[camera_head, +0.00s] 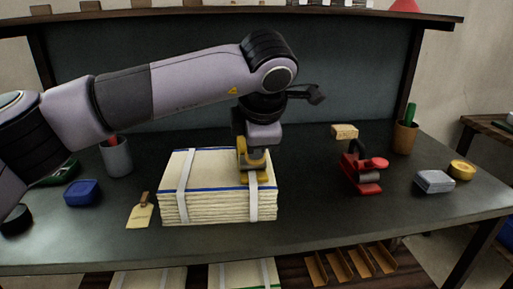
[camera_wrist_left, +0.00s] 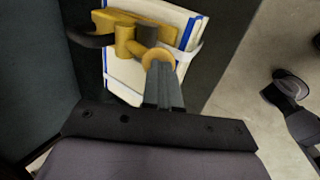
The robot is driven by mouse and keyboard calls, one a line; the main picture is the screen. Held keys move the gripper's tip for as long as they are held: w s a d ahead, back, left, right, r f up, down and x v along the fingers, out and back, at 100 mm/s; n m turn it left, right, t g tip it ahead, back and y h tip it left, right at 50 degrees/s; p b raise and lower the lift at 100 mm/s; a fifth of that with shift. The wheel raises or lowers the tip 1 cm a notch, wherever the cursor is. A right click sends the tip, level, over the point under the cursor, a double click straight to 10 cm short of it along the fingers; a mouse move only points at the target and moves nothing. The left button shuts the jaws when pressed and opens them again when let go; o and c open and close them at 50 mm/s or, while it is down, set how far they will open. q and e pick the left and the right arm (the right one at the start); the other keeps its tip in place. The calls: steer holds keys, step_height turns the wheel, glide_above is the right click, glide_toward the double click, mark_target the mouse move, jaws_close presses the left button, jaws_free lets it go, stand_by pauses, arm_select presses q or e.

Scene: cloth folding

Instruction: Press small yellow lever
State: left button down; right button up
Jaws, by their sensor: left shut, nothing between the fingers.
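A yellow buckle-like device (camera_head: 243,164) sits on the top of a strapped stack of folded cream cloth (camera_head: 215,165), at the right strap. In the left wrist view the yellow device (camera_wrist_left: 130,36) has a rounded yellow end and a dark curved arm at its left. My left gripper (camera_wrist_left: 162,70) is shut and empty, pointing down, its tips at the rounded yellow end. They appear to touch it, but contact is not certain. In the head view the left gripper (camera_head: 256,150) partly hides the device. Which part is the small lever is hard to tell. My right gripper is not in view.
A red tool (camera_head: 362,175), a grey block (camera_head: 434,182) and a yellow round tin (camera_head: 461,170) stand right of the stack. A paper tag (camera_head: 140,214), a blue block (camera_head: 82,194) and a grey cup (camera_head: 117,157) are to the left. The table front (camera_head: 300,235) is clear.

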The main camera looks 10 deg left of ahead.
arm_select(q)
steer(key=shift+r, duration=0.25)
steer(key=w+r+p+v, duration=0.1)
steer(key=w+p+v, duration=0.1)
steer(key=v, duration=1.1)
steer(key=shift+a+r+p, duration=0.3)
steer(key=shift+r+p, duration=0.15)
steer(key=shift+r, duration=0.15)
steer(key=shift+w, duration=0.15)
stand_by(0.5)
